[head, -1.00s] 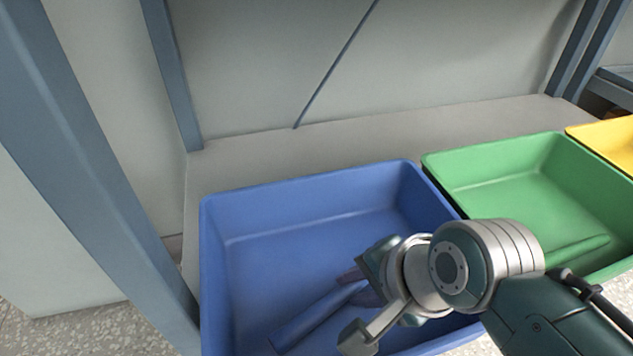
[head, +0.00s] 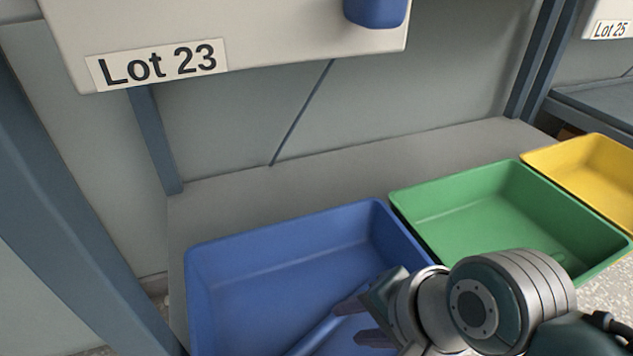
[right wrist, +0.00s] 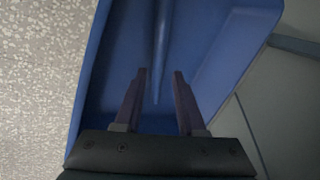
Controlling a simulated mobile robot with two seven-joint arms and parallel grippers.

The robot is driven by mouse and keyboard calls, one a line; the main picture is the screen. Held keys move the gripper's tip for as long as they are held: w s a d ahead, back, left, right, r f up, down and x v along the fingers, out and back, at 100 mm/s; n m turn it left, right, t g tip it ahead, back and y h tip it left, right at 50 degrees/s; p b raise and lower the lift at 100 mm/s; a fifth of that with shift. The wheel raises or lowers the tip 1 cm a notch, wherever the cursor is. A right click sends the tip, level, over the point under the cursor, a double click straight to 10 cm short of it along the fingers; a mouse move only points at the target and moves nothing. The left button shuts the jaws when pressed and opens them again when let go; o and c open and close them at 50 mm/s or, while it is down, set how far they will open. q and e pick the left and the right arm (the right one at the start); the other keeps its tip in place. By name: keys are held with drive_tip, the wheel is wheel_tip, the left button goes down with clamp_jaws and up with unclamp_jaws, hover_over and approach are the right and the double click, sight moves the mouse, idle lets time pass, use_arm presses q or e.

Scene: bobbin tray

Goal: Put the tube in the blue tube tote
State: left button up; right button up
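The blue tube (head: 318,335) lies in the blue tube tote (head: 285,250), slanting across its floor; its near end is cut off by the bottom of the head view. My right gripper (head: 346,322) reaches into the tote from the right. In the right wrist view, its two dark fingers (right wrist: 161,71) are spread apart. The tube (right wrist: 162,45) lies in line with the gap between them, with clear room on both sides. I cannot tell how far the fingers are from it. The tote (right wrist: 105,75) fills much of that view. My left gripper is out of view.
A green tote (head: 470,190) stands right of the blue one, and a yellow tote (head: 590,155) beyond it. A grey post (head: 80,200) rises at the left. A panel labelled Lot 23 (head: 160,66) hangs above. The shelf (head: 330,165) behind the totes is bare.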

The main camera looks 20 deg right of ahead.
use_arm(q)
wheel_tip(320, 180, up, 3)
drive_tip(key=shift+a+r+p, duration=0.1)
drive_tip(key=shift+p, duration=0.9)
use_arm(e)
drive_tip(key=s+d+r+n+g+h, duration=0.1)
drive_tip(key=s+d+r+n, duration=0.4)
drive_tip(key=s+r+n, duration=0.8)
drive_tip(key=shift+d+r+n+g+h, duration=0.2)
drive_tip(key=shift+n+g+h, duration=0.25)
drive_tip(key=shift+n, duration=0.65)
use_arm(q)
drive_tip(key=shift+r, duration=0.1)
use_arm(e)
drive_tip(key=shift+s+r, duration=0.1)
